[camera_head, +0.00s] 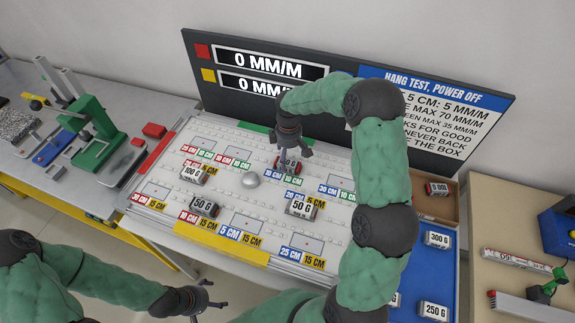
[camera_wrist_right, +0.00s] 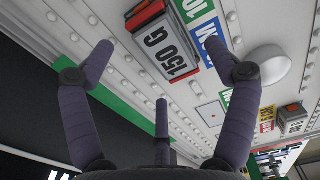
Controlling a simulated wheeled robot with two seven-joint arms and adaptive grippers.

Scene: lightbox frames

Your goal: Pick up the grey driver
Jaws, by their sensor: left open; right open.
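I cannot make out a grey driver for certain in either view. My right gripper (camera_head: 294,152) is open and empty above the back middle of the white board (camera_head: 232,224). In the right wrist view its fingers (camera_wrist_right: 160,62) are spread around a grey block marked 150 G (camera_wrist_right: 164,46), which lies on the board beyond them. The same block (camera_head: 289,166) is partly hidden by the gripper in the head view. A smooth grey dome (camera_head: 250,180) sits just left of it and also shows in the right wrist view (camera_wrist_right: 262,66). My left gripper (camera_head: 207,297) is open and empty, low in front of the board.
Blocks marked 100 G (camera_head: 194,173) and 50 G (camera_head: 204,207) and another 50 G (camera_head: 301,207) lie on the board. A dark display panel (camera_head: 440,92) stands behind. A blue tray (camera_head: 410,268) holds more weights.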

